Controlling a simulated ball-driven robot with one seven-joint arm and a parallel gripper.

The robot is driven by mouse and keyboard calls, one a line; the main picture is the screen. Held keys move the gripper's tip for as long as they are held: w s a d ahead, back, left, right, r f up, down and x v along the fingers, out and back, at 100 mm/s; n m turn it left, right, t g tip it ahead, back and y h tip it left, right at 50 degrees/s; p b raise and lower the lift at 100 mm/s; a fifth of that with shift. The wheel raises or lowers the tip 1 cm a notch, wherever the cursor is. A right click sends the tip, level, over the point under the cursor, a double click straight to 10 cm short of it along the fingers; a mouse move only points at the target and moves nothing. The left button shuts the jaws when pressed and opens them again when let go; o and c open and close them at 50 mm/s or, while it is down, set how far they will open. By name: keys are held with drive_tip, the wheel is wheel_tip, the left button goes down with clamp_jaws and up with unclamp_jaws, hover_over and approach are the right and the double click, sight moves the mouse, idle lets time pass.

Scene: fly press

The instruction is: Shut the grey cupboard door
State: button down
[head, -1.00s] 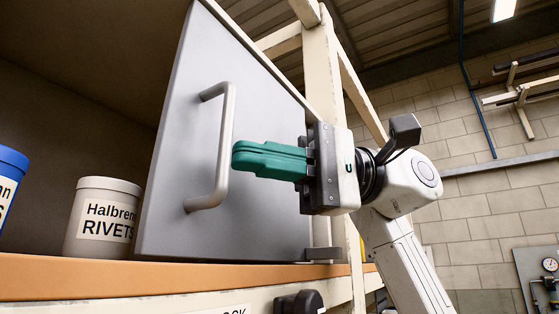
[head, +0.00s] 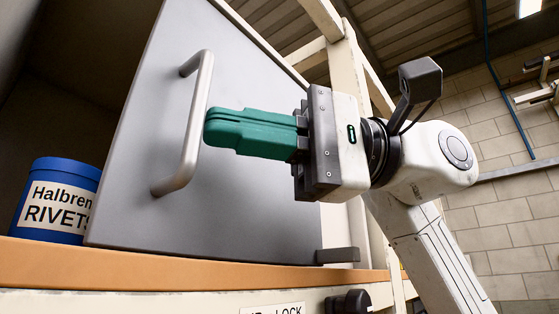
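The grey cupboard door (head: 250,205) stands open at an angle, with its hinge side at the right by the cream post. Its pale bar handle (head: 188,125) is upright near the free edge. My gripper (head: 207,128) is in front of the door's outer face, with its green fingertips just to the right of the handle. The fingers look shut together with nothing between them. Whether the tips touch the door or handle cannot be told. The dark cupboard inside shows at the left.
A blue rivets tin (head: 50,200) stands inside on the orange-edged shelf (head: 190,272), left of the door's free edge. A black knob (head: 350,302) and a partly cut-off label sit below the shelf. A block wall is behind my arm at the right.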

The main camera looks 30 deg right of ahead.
drive_tip(key=s+a+b, duration=0.1)
drive_tip(key=s+a, duration=0.2)
drive_tip(key=a, duration=0.6)
drive_tip(key=shift+a, duration=0.15)
